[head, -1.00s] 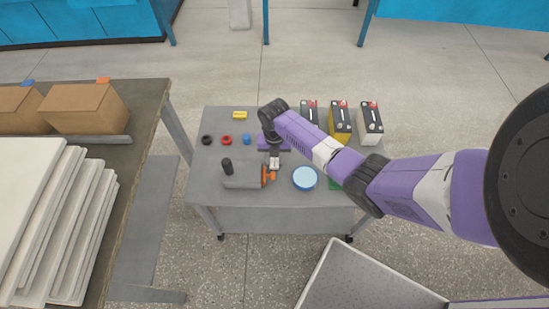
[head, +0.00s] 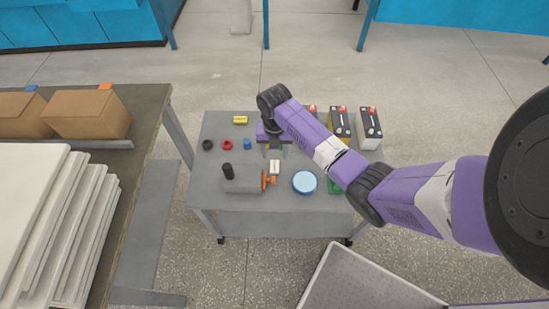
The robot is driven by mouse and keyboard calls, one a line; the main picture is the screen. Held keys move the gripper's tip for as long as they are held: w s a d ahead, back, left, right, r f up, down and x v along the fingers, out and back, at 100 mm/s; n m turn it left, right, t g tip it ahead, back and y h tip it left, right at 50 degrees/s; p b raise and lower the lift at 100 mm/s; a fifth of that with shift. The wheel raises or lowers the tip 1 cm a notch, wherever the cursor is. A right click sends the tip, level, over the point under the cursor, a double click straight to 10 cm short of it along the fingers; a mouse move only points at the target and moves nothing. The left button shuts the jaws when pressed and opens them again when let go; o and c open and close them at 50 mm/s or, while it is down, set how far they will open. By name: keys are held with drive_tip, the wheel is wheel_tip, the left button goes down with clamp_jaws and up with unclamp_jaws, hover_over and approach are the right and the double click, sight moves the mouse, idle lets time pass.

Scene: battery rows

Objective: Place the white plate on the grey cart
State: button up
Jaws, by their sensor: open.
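A small white plate-like piece (head: 275,167) lies on the top of the grey cart (head: 215,133), just left of the middle. It is beside the orange-handled end of a grey cylinder-like part. My gripper (head: 275,153) is just beyond the white piece, over the cart top. Its two fingers are apart with nothing seen between them. The gripper appears clear of the white piece, but its height above the cart is hard to judge.
On the cart are a grey part with an orange handle (head: 243,179), a blue-topped round tin (head: 305,182), batteries (head: 369,125), a yellow block (head: 240,120) and small black, red and blue rings. A table at left holds white panels (head: 40,215) and cardboard boxes (head: 88,115).

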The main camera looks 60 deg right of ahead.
drive_tip(key=shift+r, duration=2.25)
